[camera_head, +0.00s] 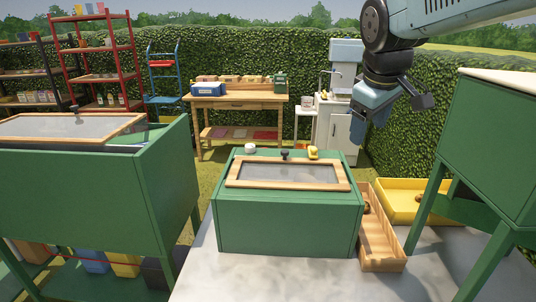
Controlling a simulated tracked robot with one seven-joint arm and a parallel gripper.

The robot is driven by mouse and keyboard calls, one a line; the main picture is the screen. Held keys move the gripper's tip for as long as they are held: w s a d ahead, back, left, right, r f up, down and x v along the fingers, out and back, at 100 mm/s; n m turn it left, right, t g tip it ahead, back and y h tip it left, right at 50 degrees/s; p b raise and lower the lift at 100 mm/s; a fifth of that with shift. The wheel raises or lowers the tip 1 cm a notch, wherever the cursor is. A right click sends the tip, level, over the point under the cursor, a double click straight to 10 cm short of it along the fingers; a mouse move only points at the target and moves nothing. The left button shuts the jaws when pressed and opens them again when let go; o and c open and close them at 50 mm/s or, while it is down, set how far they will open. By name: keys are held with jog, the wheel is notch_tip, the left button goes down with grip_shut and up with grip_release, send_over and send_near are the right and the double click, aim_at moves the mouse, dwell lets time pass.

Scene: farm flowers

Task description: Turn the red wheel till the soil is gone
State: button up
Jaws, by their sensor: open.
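No red wheel can be made out in this view. A green box (285,226) stands on a pale grey tabletop in the middle, with a wood-framed grey panel (288,174) on top. A small dark knob (285,155) stands at the panel's back edge. I cannot make out any soil. My gripper (378,118) hangs at the upper right, above and behind the box's right side, apart from it. It is open, and nothing shows in it.
A narrow wooden tray (376,246) and a yellow tray (398,212) lie right of the box. Green stands rise at left (80,178) and right (500,165). A small yellow item (313,153) and a white one (250,149) sit behind the panel. The tabletop's front is clear.

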jog(key=w+a+f+n+g+y, duration=0.1)
jog(key=w+a+f+n, duration=0.2)
jog(key=w+a+n, duration=0.7)
jog(key=w+a+f+n+g, duration=0.1)
jog(key=w+a+f+n, duration=0.3)
jog(key=w, duration=1.1)
jog(key=w+a+f+n+g+y, duration=0.1)
jog(key=w+a+f+n, duration=0.1)
jog(key=w+a+n, duration=0.65)
jog(key=w+d+f+n+g+y, duration=0.15)
jog(key=w+f+n, duration=0.45)
jog(key=w+f, duration=0.6)
jog(key=x, duration=0.3)
jog(key=w+x, duration=0.1)
jog(key=x, duration=0.7)
jog(key=shift+w+a, duration=0.15)
jog(key=shift+w, duration=0.1)
jog(key=shift+c, duration=0.5)
